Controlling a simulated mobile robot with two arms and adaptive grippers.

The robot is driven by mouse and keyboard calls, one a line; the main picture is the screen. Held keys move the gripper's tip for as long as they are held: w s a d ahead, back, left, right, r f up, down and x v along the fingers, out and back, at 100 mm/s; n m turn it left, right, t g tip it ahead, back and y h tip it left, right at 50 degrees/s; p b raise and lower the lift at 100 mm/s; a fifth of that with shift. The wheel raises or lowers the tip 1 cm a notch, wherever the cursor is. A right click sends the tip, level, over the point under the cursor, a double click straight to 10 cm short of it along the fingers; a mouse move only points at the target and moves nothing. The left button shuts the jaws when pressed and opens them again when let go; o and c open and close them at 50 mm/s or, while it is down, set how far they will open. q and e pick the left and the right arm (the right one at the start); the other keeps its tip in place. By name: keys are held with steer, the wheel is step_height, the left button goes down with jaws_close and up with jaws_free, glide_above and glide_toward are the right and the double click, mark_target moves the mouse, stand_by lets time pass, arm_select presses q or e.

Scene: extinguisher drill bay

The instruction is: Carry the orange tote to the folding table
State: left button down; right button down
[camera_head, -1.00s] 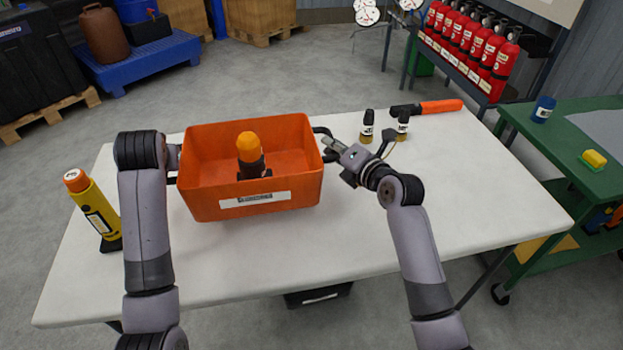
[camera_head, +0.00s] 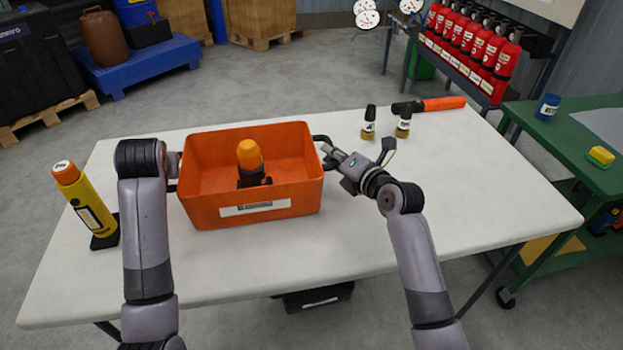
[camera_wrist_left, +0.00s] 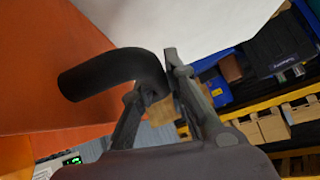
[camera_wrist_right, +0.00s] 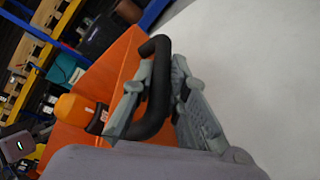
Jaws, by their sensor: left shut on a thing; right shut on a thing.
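The orange tote (camera_head: 205,211) is over the left middle of the white folding table (camera_head: 420,235). It looks level, with a white label on its front and an orange-capped dark item (camera_head: 249,157) inside. My left gripper (camera_head: 177,170), mostly hidden behind its arm in the head view, is shut on the tote's left black handle, seen in the left wrist view (camera_wrist_left: 110,68). My right gripper (camera_head: 332,158) is shut on the right black handle, clear in the right wrist view (camera_wrist_right: 156,105). I cannot tell whether the tote's bottom touches the tabletop.
A yellow cylinder with an orange top (camera_head: 88,205) stands left of my left arm. Two small dark-topped bottles (camera_head: 368,123) and an orange-handled tool (camera_head: 440,104) are at the back right. The table's right side is clear. A green cart (camera_head: 570,140) stands to the right.

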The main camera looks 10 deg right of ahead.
arm_select(q)
steer(key=shift+f, duration=0.35)
arm_select(e)
steer(key=shift+f, duration=0.25)
arm_select(q)
steer(key=c, duration=1.6)
jaws_free()
arm_select(e)
steer(key=c, duration=1.6)
jaws_free()
arm_select(q)
steer(key=shift+s+r, duration=0.1)
steer(key=shift+r, duration=0.05)
arm_select(e)
steer(key=shift+s, duration=0.1)
arm_select(q)
steer(key=v, duration=1.1)
steer(key=shift+s+r, duration=0.25)
steer(key=shift+s, duration=0.1)
arm_select(e)
steer(key=v, duration=1.2)
